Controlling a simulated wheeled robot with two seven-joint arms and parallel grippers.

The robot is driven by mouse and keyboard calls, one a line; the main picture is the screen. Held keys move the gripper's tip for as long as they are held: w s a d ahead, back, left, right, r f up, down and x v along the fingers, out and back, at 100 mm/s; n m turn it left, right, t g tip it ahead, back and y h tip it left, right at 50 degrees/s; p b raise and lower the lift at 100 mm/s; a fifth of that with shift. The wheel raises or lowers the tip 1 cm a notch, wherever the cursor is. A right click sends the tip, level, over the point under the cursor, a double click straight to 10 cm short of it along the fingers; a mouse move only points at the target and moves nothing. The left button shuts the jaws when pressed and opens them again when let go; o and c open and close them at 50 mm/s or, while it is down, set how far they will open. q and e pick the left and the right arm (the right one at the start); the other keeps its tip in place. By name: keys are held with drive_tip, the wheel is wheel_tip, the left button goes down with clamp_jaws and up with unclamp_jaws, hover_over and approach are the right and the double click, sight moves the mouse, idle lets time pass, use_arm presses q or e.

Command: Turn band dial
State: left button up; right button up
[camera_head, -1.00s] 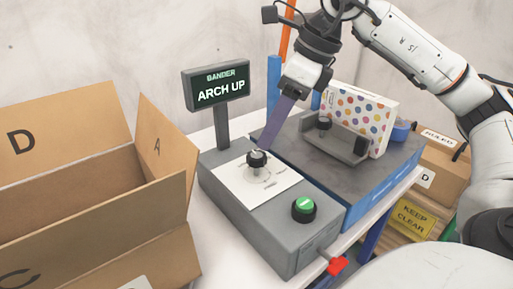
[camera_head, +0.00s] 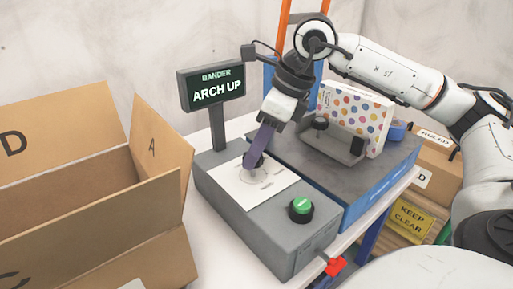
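The band dial (camera_head: 258,164) is a dark knob on a white panel (camera_head: 275,186) on top of the grey control box (camera_head: 250,216). My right gripper (camera_head: 254,160) comes down from the upper right, with its purple fingers at the knob and covering most of it. I cannot tell whether the fingers are closed on the knob or only beside it. The sign (camera_head: 213,86) behind the box reads "BANDER ARCH UP". My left gripper is not in view.
A green button (camera_head: 301,207) sits on the box's front part, and a red part (camera_head: 335,266) sticks out at its lower right. A dotted box (camera_head: 352,112) stands on the grey machine bed (camera_head: 312,165). An open cardboard box (camera_head: 90,220) fills the left.

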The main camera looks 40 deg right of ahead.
drive_tip(key=shift+w+n+y, duration=0.1)
drive_tip(key=shift+n+y, duration=0.3)
drive_tip(key=shift+n, duration=0.7)
drive_tip(key=o, duration=1.1)
drive_tip(key=shift+c, duration=0.2)
drive_tip(key=p+v, duration=0.1)
drive_tip(key=v, duration=0.9)
drive_tip(key=shift+r+p, duration=0.25)
drive_tip(key=shift+p, duration=0.05)
drive_tip(key=shift+w+g, duration=0.15)
drive_tip(key=shift+g, duration=0.15)
